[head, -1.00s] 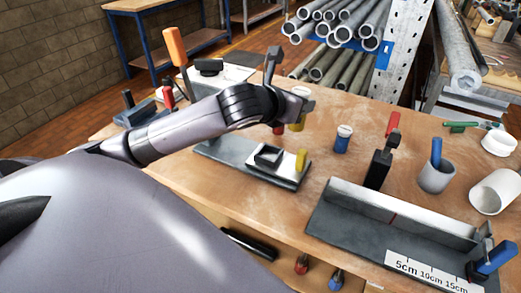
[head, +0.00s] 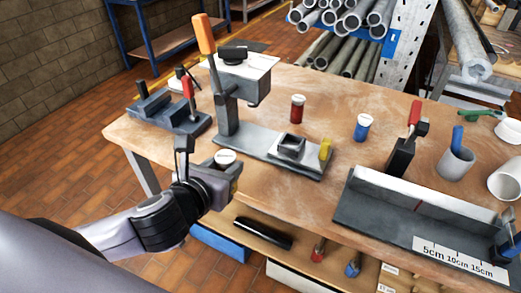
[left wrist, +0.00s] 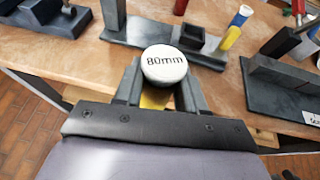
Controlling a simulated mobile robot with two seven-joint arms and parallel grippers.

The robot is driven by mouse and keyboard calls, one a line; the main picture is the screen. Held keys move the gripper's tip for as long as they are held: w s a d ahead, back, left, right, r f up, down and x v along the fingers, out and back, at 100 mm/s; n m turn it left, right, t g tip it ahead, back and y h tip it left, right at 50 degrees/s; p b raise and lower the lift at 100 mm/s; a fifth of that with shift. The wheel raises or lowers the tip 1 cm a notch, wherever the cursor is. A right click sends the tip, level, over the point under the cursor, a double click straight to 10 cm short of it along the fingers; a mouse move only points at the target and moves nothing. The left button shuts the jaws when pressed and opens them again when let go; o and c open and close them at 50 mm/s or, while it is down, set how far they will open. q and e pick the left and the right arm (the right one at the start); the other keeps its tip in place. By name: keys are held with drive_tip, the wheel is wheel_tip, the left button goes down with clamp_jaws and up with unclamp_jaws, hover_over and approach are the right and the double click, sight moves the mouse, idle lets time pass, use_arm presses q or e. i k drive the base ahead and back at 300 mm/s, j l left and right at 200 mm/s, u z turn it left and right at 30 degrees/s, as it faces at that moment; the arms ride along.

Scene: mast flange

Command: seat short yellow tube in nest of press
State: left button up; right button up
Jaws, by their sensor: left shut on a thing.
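My left gripper (head: 222,172) is shut on a short yellow tube, whose white end cap (head: 225,157) reads "80mm" in the left wrist view (left wrist: 165,64). Only a little yellow (left wrist: 153,99) shows below the cap, between the fingers. The gripper holds the tube in front of the table's near edge, to the left of and nearer than the nest. The press (head: 228,113) has an orange lever and a grey base (head: 252,141). Its nest (head: 291,146), a dark block with an opening, looks empty and lies beside a yellow piece (head: 325,149). My right gripper is out of view.
A red tube (head: 297,109) and a blue tube (head: 362,127) stand behind the press base. A dark fixture (head: 165,113) is at left. A grey trough with a ruler (head: 385,215), a clamp (head: 402,155) and a cup (head: 455,164) are at right. The table (head: 345,95) is clear at the back.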

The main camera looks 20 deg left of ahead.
sight(302, 144)
drive_tip(key=j+u, duration=0.1)
drive_tip(key=u, duration=0.2)
drive_tip(key=j+z, duration=0.15)
drive_tip(key=z, duration=2)
drive_tip(key=k+j, duration=0.15)
drive_tip(key=j, duration=0.2)
drive_tip(key=k+j, duration=0.15)
drive_tip(key=j, duration=0.2)
drive_tip(key=k+j, duration=0.35)
drive_tip(key=j, duration=0.3)
